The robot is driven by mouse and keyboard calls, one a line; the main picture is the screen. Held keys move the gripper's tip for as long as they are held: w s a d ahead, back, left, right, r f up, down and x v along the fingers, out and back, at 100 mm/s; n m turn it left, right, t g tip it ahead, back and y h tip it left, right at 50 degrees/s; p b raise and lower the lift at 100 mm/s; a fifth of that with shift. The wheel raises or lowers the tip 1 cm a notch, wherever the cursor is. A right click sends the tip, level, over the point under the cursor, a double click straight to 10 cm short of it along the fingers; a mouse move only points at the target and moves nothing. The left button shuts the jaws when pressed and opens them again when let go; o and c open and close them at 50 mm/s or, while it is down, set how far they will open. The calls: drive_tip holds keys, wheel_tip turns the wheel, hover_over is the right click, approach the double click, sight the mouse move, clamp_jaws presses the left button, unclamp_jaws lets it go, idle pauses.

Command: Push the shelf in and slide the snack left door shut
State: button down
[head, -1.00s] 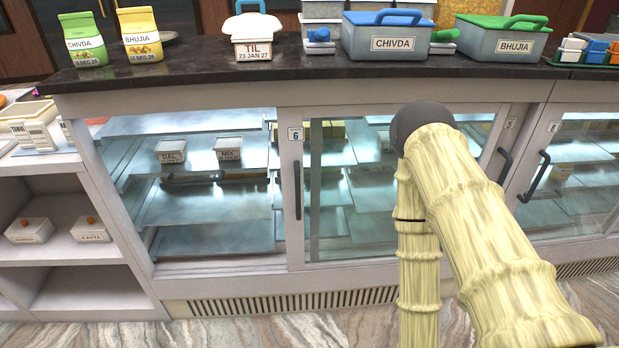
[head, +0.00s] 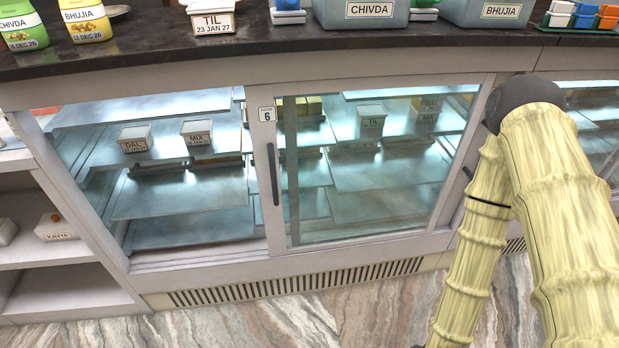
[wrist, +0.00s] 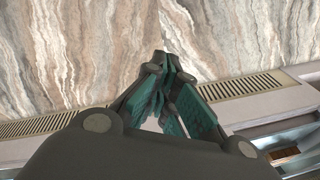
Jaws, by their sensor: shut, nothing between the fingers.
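The snack case's left bay (head: 180,195) shows steel shelves with no door frame across them; I cannot tell which shelf is out, or how far. A white DAL box (head: 135,140) and a MIX box (head: 197,132) stand on an upper shelf. The glass door marked 6 (head: 266,115) stands at the middle, with a dark upright handle (head: 273,175) on its left stile; it overlaps the right bay. My gripper (wrist: 165,68) is shut and empty in the wrist view, above the floor in front of the case's vent strip. It is outside the head view.
The dark counter top (head: 270,55) carries a TIL box (head: 212,22), pouches and a CHIVDA tub (head: 362,12). A white open shelf unit (head: 75,285) stands at the left. The marble floor (head: 300,320) before the case is clear. My arm covers the right side.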

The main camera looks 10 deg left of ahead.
drive_tip(key=w+a+r+m+t+y+b, duration=0.25)
drive_tip(key=w+a, duration=0.55)
drive_tip(key=w, duration=0.5)
drive_tip(key=m+t+y+b, duration=0.4)
drive_tip(key=t+y+b, duration=0.3)
drive_tip(key=y, duration=0.3)
approach(290, 175)
drive_tip(key=s+d+r, duration=0.5)
drive_tip(key=shift+n, duration=0.25)
drive_tip(key=shift+s+a+x, duration=0.25)
drive_tip(key=shift+s+x, duration=0.05)
drive_tip(key=shift+x, duration=1.85)
drive_tip(key=shift+s+a+x, duration=0.25)
drive_tip(key=shift+s+x, duration=0.1)
drive_tip(key=shift+x, duration=1.75)
drive_tip(key=shift+s+a+x, duration=0.25)
drive_tip(key=shift+s+x, duration=0.05)
drive_tip(key=shift+x, duration=1.85)
drive_tip(key=shift+f, duration=0.1)
